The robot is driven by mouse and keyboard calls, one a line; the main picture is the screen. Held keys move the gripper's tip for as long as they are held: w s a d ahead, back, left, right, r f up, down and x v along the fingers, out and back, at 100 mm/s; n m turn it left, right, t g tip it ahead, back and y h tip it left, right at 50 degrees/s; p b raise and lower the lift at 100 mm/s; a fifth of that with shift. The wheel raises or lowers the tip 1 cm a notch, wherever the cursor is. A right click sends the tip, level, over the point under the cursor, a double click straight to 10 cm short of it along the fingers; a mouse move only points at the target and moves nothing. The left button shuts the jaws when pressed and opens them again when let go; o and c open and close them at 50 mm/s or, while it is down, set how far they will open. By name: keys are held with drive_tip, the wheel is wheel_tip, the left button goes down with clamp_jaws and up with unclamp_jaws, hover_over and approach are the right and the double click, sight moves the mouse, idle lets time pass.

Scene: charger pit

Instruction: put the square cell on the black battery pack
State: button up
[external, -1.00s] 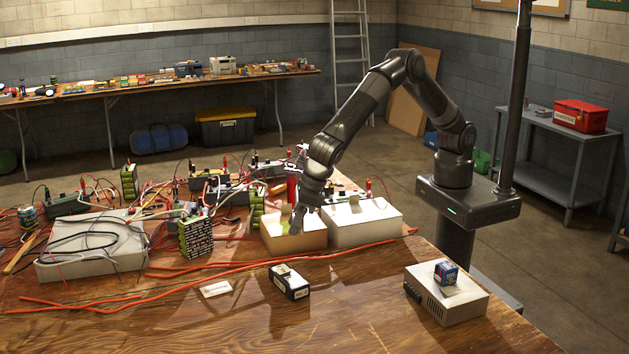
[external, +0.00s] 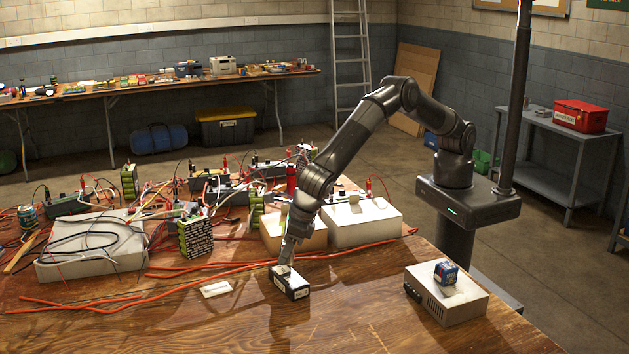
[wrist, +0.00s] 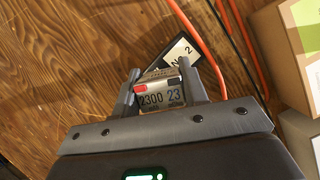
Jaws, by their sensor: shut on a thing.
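The black battery pack (external: 291,285) lies on the wooden bench near the front middle, with a pale label on its side. In the wrist view its dark end and white label (wrist: 181,53) show behind my fingers. My gripper (wrist: 166,90) is shut on the square cell (wrist: 161,96), a small silver-grey block with a red mark and printed numbers. In the external view my gripper (external: 285,264) is down at the pack's top left end. The cell is at the pack's top, but I cannot tell whether it touches. My fingers and the cell hide part of the pack.
An open cardboard box (external: 290,241) and a white box (external: 365,224) stand just behind. Orange cables (external: 215,268) cross the bench on the left. A blue block (external: 446,271) sits on a pale vented box (external: 462,306) at right.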

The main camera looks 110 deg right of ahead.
sight(286, 264)
drive_tip(key=shift+f, duration=2)
drive_tip(key=o, duration=1.1)
drive_tip(key=shift+f, duration=0.15)
drive_tip(key=shift+c, duration=0.2)
